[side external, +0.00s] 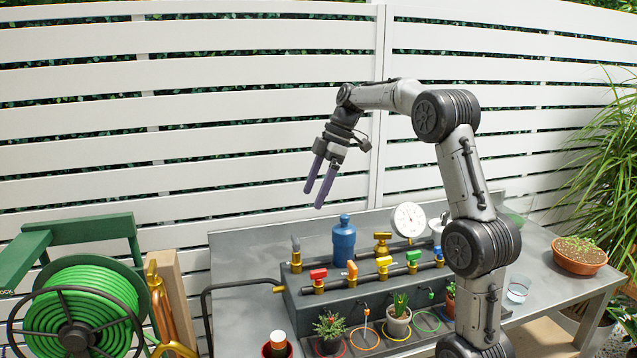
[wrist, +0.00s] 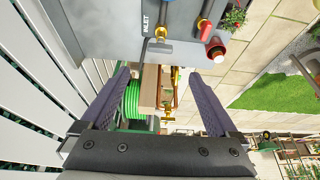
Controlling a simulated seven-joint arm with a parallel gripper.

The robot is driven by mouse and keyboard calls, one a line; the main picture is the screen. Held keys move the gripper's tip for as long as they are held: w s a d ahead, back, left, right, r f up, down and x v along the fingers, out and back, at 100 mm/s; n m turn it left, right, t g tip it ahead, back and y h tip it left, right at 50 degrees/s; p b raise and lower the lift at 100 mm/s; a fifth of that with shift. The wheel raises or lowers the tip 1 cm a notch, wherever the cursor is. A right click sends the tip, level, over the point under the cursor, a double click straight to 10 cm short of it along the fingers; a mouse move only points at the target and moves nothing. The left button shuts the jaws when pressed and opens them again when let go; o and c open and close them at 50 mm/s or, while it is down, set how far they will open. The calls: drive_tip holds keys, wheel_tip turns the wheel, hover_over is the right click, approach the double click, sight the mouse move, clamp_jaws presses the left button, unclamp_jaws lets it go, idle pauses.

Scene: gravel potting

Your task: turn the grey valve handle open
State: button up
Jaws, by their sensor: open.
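The grey valve handle (side external: 295,243) stands up on a brass fitting at the left end of the dark manifold block (side external: 352,302). My gripper (side external: 314,198) is in the air above the left part of the bench, higher than the handle and clearly apart from it. Its two purple fingers are spread, with nothing between them. In the wrist view my gripper (wrist: 157,76) also shows wide apart and empty. A small grey part (wrist: 161,30) beside the INLET label there may be the handle; I cannot tell for sure.
Red (side external: 318,273), orange (side external: 352,269) and yellow (side external: 383,262) handles line the pipe to the right. A blue canister (side external: 343,240) and a round gauge (side external: 409,219) stand behind. Small potted plants stand in front. A green hose reel (side external: 85,310) is at left.

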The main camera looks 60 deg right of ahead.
drive_tip(key=shift+v, duration=1.1)
